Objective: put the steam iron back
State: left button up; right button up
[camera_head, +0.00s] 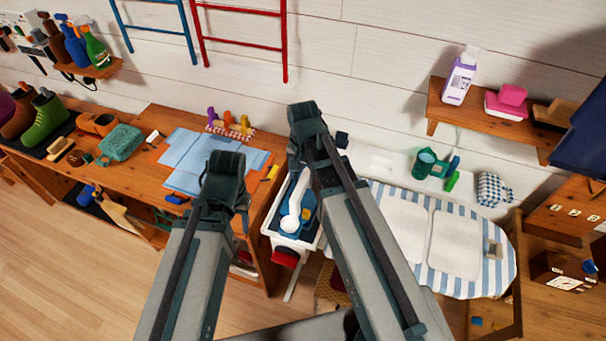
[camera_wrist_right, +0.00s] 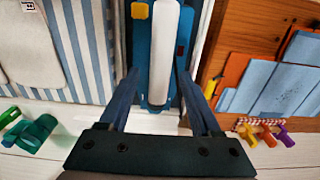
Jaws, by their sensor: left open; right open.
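The steam iron looks to be the blue body with a long white handle (camera_head: 294,208); it lies in a white tray (camera_head: 309,236) at the left end of the ironing board. In the right wrist view the iron (camera_wrist_right: 158,60) lies lengthwise between my fingers, with a yellow and a red patch on it. My right gripper (camera_head: 307,122) is open above the tray, one finger each side of the iron in that view (camera_wrist_right: 157,85); I cannot tell if they touch. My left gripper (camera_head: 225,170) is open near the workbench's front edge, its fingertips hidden.
The striped ironing board (camera_head: 490,272) carries a folded white cloth (camera_head: 455,245). Green items (camera_head: 432,165) stand behind it. A wall shelf (camera_head: 480,118) holds a purple-labelled bottle (camera_head: 460,75). The wooden workbench (camera_head: 150,185) at left holds blue sheets (camera_head: 200,155); floor at lower left is clear.

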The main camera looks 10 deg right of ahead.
notch_tip(320, 180, up, 12)
jog(key=p, duration=1.2)
jog(key=s+a+n+h, duration=0.1)
jog(key=s+a+n, duration=0.7)
jog(key=s+n, duration=0.2)
jog(key=shift+s+a+r+n, duration=0.15)
jog(key=shift+s+a+n, duration=0.15)
jog(key=shift+s, duration=0.5)
